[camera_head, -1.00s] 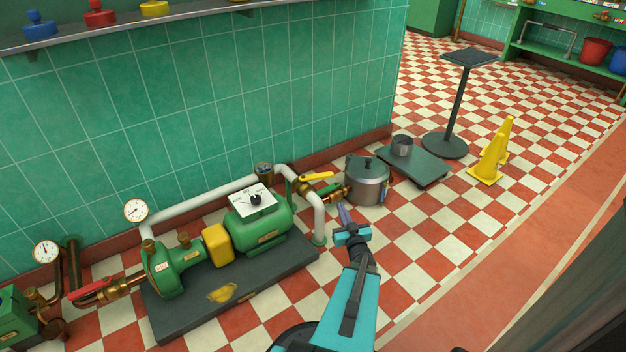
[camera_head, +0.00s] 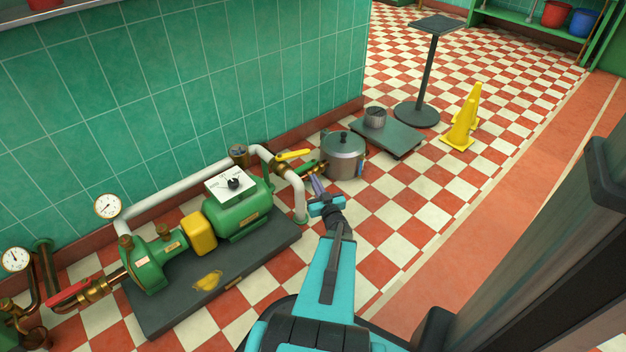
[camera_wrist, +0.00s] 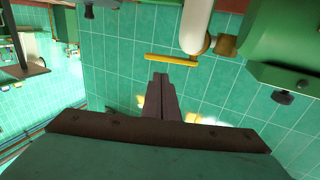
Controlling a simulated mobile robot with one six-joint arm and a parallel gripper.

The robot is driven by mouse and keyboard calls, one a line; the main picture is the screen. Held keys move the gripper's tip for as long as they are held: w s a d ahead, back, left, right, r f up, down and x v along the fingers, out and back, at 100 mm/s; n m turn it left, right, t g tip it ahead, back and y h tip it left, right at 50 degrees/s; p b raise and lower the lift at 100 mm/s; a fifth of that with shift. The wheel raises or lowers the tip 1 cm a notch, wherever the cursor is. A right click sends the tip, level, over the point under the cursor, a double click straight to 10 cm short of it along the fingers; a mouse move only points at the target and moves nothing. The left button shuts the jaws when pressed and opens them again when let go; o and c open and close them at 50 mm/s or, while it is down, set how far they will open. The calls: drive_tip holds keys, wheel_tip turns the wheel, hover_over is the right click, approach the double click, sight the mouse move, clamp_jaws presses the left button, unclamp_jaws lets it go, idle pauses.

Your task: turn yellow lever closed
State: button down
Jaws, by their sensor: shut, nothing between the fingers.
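The yellow lever (camera_head: 292,155) sits on the brass valve (camera_head: 312,170) at the right end of the white pipe, beside the pot. It also shows as a yellow bar in the wrist view (camera_wrist: 170,60). My gripper (camera_head: 316,182) is in front of and to the right of the lever, its fingers pointing toward the valve. In the wrist view the fingers (camera_wrist: 160,77) are together with nothing between them. Their tips are just below the lever in the picture; I see no clear contact.
A lidded pot (camera_head: 344,158) stands close right of the valve. The green pump (camera_head: 238,210) is to the left on a dark base plate (camera_head: 160,318). A scale platform (camera_head: 390,142) and yellow cones (camera_head: 460,130) are farther right. Checkered floor is clear in front.

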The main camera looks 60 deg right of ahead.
drive_tip(key=b, duration=0.4)
approach(301, 154)
drive_tip(key=x, duration=0.5)
drive_tip(key=shift+s+f, duration=0.1)
drive_tip(key=shift+f, duration=0.3)
drive_tip(key=shift+w+d+r+b, duration=0.15)
drive_tip(key=shift+w+d+b, duration=0.35)
drive_tip(key=shift+w, duration=0.05)
drive_tip(key=shift+w+r+p, duration=0.15)
drive_tip(key=shift+p, duration=0.2)
